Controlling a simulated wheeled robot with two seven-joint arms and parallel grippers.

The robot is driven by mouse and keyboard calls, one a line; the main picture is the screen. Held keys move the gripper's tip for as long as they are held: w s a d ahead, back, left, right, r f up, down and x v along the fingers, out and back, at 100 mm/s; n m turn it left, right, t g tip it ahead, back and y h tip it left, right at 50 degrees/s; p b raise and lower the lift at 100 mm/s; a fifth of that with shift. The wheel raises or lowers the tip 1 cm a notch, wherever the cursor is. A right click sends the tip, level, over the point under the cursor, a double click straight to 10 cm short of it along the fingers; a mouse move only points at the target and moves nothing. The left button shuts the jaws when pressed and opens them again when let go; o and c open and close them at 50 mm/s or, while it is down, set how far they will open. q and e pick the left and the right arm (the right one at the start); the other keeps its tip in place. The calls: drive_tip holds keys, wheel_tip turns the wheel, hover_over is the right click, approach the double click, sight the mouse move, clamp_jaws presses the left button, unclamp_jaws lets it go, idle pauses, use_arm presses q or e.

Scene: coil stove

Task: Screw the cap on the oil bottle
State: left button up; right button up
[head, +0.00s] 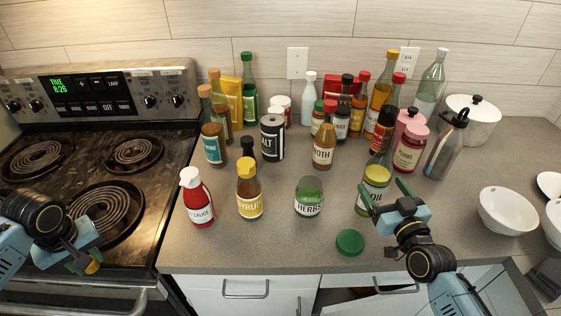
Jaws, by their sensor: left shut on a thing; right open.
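The oil bottle (372,198), labelled OIL, stands upright near the front of the counter, with a yellow round top. I cannot tell whether that top is a cap or the oil seen through an open mouth. A green cap (349,243) lies apart on the counter, in front of the bottle. My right gripper (385,200) is open at the bottle's front right, its green fingers spread; contact is unclear. My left gripper (84,264) is over the stove's front edge, shut on a small yellow-orange thing (92,267), mostly hidden by the fingers.
The herbs jar (308,198), syrup bottle (249,190) and red sauce bottle (197,198) stand left of the oil bottle. A pink-capped jar (410,150) and a metal flask (445,147) stand close behind right. Several bottles crowd the back. Bowls (507,211) are at right.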

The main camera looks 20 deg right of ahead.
sight(372, 175)
drive_tip(key=w, duration=0.5)
drive_tip(key=shift+w+f, duration=0.1)
drive_tip(key=shift+f, duration=0.15)
drive_tip(key=shift+a, duration=0.1)
drive_tip(key=c, duration=1.7)
drive_tip(key=shift+r, duration=0.25)
